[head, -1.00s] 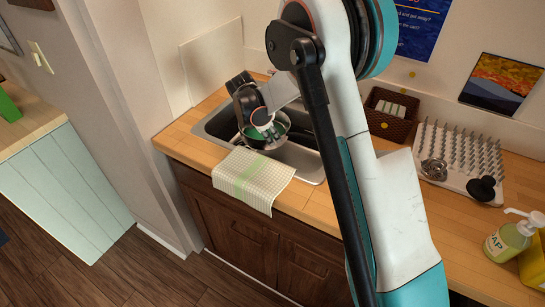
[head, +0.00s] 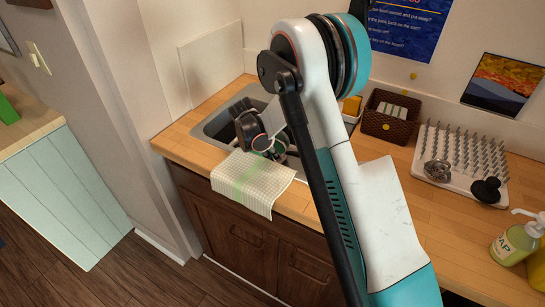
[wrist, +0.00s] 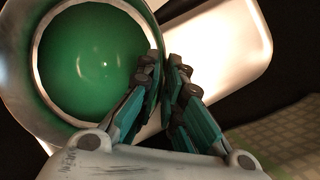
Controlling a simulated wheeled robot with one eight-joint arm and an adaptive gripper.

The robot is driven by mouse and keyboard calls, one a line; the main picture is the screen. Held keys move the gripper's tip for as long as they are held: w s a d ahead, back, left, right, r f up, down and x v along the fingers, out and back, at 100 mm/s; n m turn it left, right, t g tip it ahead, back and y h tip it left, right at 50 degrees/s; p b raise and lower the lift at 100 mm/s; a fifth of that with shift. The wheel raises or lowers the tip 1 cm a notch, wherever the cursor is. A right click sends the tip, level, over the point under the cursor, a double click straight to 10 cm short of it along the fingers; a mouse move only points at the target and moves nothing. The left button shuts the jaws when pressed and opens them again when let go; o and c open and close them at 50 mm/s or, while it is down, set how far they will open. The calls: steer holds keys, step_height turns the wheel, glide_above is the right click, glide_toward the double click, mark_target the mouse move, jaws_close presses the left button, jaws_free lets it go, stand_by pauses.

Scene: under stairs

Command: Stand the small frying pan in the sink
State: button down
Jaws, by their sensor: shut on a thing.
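The small frying pan (wrist: 95,65), with a green inside and a pale metal rim, fills the upper left of the wrist view. My gripper (wrist: 162,75) is shut on the pan's wall at its right side, with the teal fingers close together. In the head view my gripper and the pan are over or inside the sink (head: 208,124), set in the wooden counter. My wrist and arm hide most of the pan and part of the basin there. The pan's handle and whether it touches the sink cannot be made out.
A checked towel (head: 252,182) hangs over the counter's front edge before the sink. A wicker basket (head: 392,118), a spiked drying rack (head: 462,160) and a soap bottle (head: 515,240) stand to the right. The wall is close behind the sink.

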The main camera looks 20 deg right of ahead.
steer(key=shift+f+b, duration=0.3)
steer(key=shift+f, duration=0.1)
steer(key=shift+f, duration=0.2)
steer(key=c, duration=1.7)
jaws_free()
steer(key=shift+r, duration=0.1)
